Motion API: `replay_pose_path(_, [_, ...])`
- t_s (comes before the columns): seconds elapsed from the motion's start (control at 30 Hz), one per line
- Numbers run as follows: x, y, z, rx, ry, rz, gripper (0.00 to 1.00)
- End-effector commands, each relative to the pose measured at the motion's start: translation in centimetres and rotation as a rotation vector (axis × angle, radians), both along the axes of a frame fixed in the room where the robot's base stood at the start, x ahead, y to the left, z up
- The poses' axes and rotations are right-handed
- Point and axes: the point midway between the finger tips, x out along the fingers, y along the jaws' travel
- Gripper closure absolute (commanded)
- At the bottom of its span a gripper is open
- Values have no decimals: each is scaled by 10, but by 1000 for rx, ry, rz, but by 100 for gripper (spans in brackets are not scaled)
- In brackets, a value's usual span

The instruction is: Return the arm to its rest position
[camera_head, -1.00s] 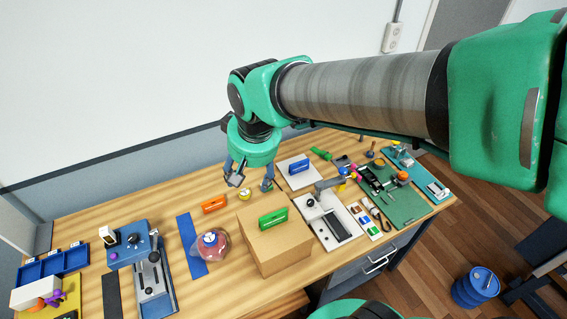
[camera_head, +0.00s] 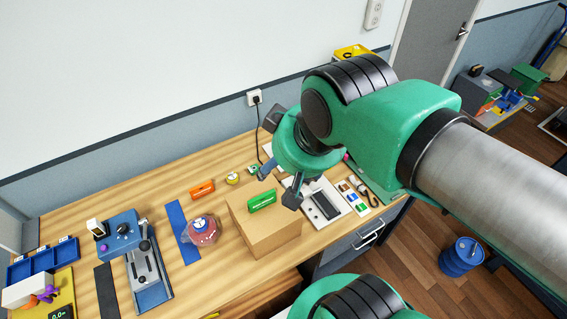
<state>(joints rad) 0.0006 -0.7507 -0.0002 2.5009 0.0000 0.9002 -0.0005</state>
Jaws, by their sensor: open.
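My gripper (camera_head: 279,186) hangs from my green arm over the right part of the wooden workbench (camera_head: 130,193). Its two dark fingers are spread and nothing shows between them. It is above and behind the cardboard box (camera_head: 268,232), which has a green buckle-like piece (camera_head: 262,201) on top. One finger overlaps the white board (camera_head: 319,207) with a dark slot in the picture. My arm hides much of the bench's right end.
An orange piece (camera_head: 202,189), a small yellow round item (camera_head: 233,178) and a clear domed item (camera_head: 203,231) stand on the bench. A blue-topped fixture (camera_head: 124,229) and blue bins (camera_head: 40,262) are at left. A blue barrel (camera_head: 461,257) stands on the floor.

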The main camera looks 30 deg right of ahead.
Motion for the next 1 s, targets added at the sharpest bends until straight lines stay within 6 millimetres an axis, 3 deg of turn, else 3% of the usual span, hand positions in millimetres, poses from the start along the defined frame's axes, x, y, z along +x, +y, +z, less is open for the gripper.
replay_pose_path(0.33, [0,0,-11,0,0,0,40])
replay_pose_path(0.8, [0,0,-77,0,0,0,40])
replay_pose_path(1.0, [0,0,-89,0,0,0,40])
